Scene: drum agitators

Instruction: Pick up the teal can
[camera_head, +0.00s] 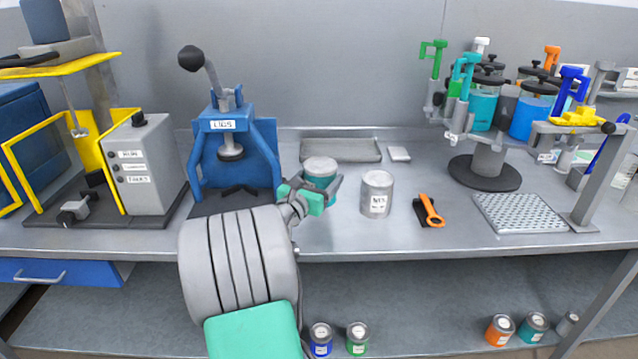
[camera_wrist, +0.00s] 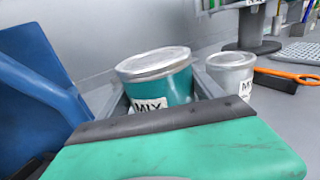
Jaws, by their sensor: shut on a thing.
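The teal can (camera_head: 320,178) has a silver lid and stands upright near the middle of the bench. My gripper (camera_head: 318,190) reaches it from the front left and is shut on it, with a finger showing on its right side. In the wrist view the teal can (camera_wrist: 165,82) sits between the two grey fingers, with a white "MIX" label partly hidden by my gripper's body. The can's base is hidden, so I cannot tell whether it touches the bench.
A grey can (camera_head: 377,194) stands close to the right of the teal can. A blue press (camera_head: 236,150) stands to the left. A shallow metal tray (camera_head: 341,151) lies behind. An orange-handled tool (camera_head: 430,211) lies to the right. The bench front is clear.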

